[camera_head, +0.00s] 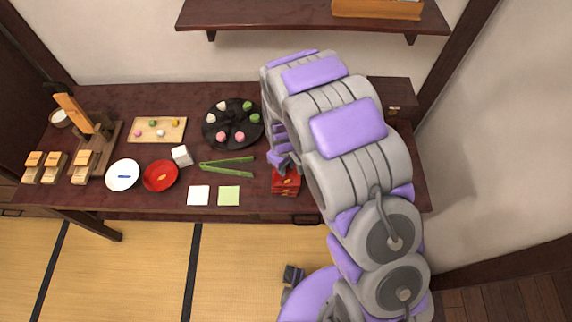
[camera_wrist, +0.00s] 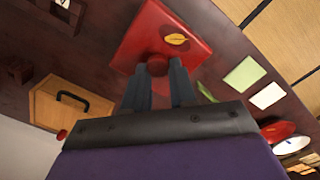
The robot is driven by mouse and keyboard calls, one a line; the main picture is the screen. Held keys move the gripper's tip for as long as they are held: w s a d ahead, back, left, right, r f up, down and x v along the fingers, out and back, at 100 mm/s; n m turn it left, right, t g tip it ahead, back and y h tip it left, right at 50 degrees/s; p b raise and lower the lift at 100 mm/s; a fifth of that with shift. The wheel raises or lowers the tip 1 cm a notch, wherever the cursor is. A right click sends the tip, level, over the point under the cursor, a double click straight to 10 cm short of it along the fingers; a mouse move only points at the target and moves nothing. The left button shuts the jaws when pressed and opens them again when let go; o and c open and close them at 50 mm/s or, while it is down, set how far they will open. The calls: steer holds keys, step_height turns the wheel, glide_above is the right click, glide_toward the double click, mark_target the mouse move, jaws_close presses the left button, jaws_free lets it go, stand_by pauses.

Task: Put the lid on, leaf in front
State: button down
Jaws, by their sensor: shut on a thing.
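A red square lid (camera_wrist: 150,30) with a round red knob (camera_wrist: 157,66) and a gold leaf (camera_wrist: 177,39) fills the upper middle of the wrist view. My gripper (camera_wrist: 160,72) is shut on the knob. The leaf lies on the side of the knob toward the table's front edge. In the head view, the red box (camera_head: 286,188) is near the front edge, directly below my gripper (camera_head: 284,166). My arm covers part of it. The lid is over the box, but I cannot tell whether it touches the rim all round.
Green tongs (camera_head: 227,167) and white (camera_head: 199,195) and green (camera_head: 229,195) paper squares lie left of the box. A dark round tray (camera_head: 212,133) of sweets is behind. A wooden box with a handle (camera_wrist: 62,108) shows in the wrist view.

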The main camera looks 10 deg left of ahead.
steer(key=shift+d+f, duration=0.3)
steer(key=shift+d, duration=0.15)
steer(key=shift+a+f, duration=0.15)
steer(key=shift+a, duration=0.05)
steer(key=c, duration=1.1)
jaws_free()
steer(key=shift+a, duration=0.25)
steer(key=shift+o, duration=1.4)
steer(key=shift+d, duration=0.3)
step_height(320, 180, up, 17)
steer(key=p, duration=0.2)
steer(key=shift+a+p, duration=0.3)
steer(key=shift+d+r, duration=0.1)
steer(key=shift+r, duration=0.1)
